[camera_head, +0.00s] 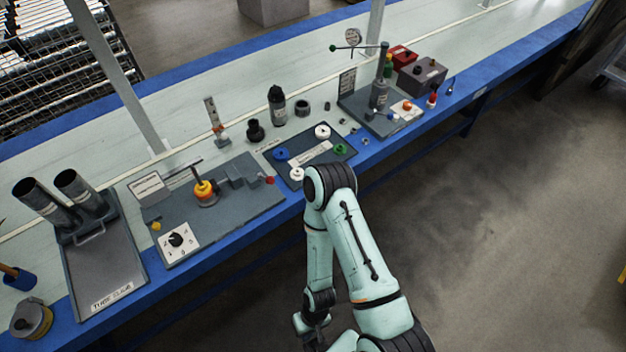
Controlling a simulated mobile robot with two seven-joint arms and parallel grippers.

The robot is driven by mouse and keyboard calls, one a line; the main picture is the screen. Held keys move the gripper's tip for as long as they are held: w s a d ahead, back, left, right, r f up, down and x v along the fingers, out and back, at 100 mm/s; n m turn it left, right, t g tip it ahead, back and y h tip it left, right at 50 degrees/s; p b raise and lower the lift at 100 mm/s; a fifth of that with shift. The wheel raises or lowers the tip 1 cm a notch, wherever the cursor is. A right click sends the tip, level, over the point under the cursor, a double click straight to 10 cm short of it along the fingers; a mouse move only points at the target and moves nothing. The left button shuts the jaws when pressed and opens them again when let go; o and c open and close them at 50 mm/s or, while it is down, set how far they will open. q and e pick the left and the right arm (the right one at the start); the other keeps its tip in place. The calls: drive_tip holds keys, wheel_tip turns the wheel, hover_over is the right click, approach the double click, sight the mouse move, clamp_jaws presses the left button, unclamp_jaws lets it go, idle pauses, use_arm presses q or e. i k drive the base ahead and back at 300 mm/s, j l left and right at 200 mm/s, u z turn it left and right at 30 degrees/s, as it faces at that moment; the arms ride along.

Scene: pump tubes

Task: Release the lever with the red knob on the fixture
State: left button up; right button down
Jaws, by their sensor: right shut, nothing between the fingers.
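A grey fixture plate (222,216) lies on the bench left of the middle. It carries grey stepped blocks (244,174), and a small red knob (270,180) shows at its right edge. The lever under this knob is too small to make out. A yellow and orange round part (204,192) sits on the same plate under a dark bar. My right gripper (311,337) is shut and empty, low in the picture, in front of the bench and well apart from the fixture. My left gripper is not in view.
A dark tray (268,166) with coloured rings lies right of the fixture. A tube tray (104,262) with two dark tubes is at left. The floor (500,240) before the bench is clear.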

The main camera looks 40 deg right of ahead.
sight(270, 180)
drive_tip(key=z, duration=1.15)
